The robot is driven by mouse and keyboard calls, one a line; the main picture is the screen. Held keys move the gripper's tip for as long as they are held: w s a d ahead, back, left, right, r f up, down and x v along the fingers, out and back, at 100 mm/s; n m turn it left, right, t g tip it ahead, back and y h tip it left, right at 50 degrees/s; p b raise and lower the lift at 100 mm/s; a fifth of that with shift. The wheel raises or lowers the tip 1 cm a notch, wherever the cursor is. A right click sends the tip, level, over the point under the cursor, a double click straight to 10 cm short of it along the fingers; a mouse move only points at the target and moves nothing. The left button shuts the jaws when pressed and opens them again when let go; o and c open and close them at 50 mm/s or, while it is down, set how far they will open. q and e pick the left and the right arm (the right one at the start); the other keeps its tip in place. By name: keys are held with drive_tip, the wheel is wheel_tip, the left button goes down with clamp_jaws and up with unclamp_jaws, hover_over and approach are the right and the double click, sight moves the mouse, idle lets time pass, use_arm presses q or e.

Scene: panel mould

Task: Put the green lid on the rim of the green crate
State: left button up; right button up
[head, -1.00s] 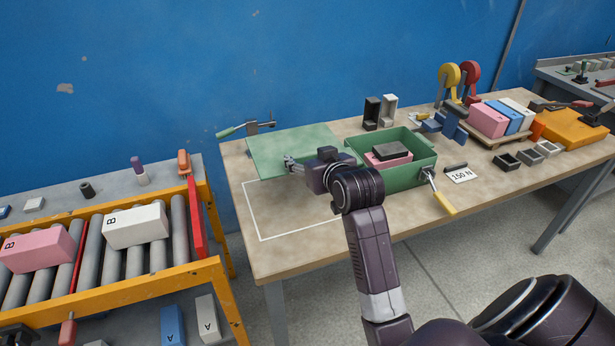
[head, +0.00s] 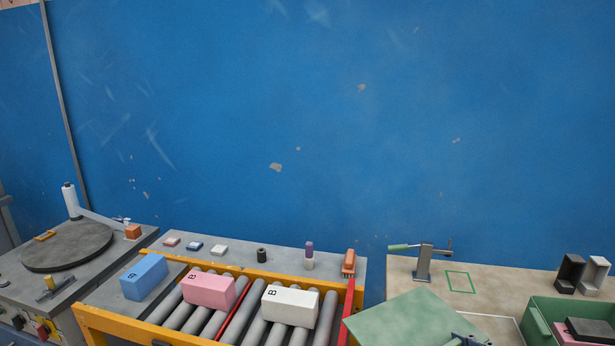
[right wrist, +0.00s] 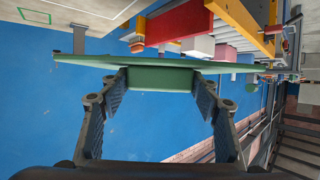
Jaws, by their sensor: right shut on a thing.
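The green lid (head: 415,322) is a thin flat plate at the bottom of the head view, over the left end of the wooden table. My right gripper (head: 466,340) is at its near right edge, mostly cut off by the frame. In the right wrist view the gripper (right wrist: 160,80) is shut on the green lip of the lid (right wrist: 225,67), which shows nearly edge-on and looks clear of the table. The green crate (head: 540,318) stands open to the right of the lid, partly cut off, with a dark block on a pink block inside. My left gripper is not in view.
A toggle clamp (head: 424,262) with a green handle stands behind the lid, beside a green outline (head: 460,282) on the table (head: 510,285). Black and white holders (head: 570,272) stand behind the crate. A roller conveyor (head: 255,325) with several blocks is left.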

drive_tip(key=s+a+r+n+g+y, duration=0.2)
drive_tip(key=s+a+n+g+y, duration=0.2)
drive_tip(key=s, duration=0.6)
drive_tip(key=a+n+y, duration=0.1)
drive_tip(key=a+n, duration=0.1)
drive_tip(key=a, duration=0.1)
drive_tip(key=shift+s+a+g, duration=0.2)
drive_tip(key=shift+s+g, duration=0.05)
drive_tip(key=shift+g, duration=0.05)
drive_tip(key=shift+r, duration=0.15)
